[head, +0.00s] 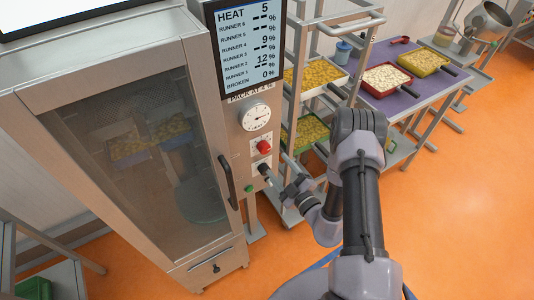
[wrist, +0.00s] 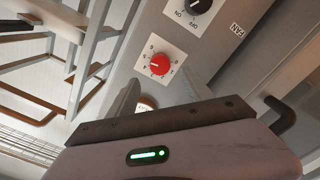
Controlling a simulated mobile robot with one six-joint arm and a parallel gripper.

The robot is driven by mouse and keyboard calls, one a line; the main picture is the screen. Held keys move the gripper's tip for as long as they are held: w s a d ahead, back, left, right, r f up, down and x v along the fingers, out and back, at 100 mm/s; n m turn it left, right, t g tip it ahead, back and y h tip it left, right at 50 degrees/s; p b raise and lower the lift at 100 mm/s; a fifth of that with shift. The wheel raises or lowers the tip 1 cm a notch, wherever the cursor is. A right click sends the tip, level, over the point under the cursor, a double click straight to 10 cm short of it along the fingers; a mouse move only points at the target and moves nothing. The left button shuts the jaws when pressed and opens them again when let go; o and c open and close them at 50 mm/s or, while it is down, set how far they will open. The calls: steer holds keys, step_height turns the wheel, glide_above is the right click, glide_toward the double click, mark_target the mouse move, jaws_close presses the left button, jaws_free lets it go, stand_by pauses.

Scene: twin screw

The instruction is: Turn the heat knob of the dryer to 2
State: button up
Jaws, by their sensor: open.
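The dryer (head: 196,70) is a tall steel cabinet with a glass door, and its display (head: 247,45) reads HEAT 5. The red heat knob (head: 264,147) sits on a white plate below the round gauge. In the wrist view the red knob (wrist: 160,64) shows unobstructed, with a pale pointer mark and a scale too small to read surely. My gripper (head: 277,168) is open and empty, low and to the right of the red knob, apart from it. In the wrist view the fingers of my gripper (wrist: 160,90) stand below the knob.
A black fan knob (head: 264,169) is just below the red one, and a green button (head: 248,188) is lower. The door handle (head: 227,182) is left of the panel. A rack with food trays (head: 314,76) and a purple table (head: 400,97) stand right.

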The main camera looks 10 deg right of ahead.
mark_target(266, 151)
steer(key=x, duration=0.7)
steer(key=shift+w, duration=0.15)
jaws_close()
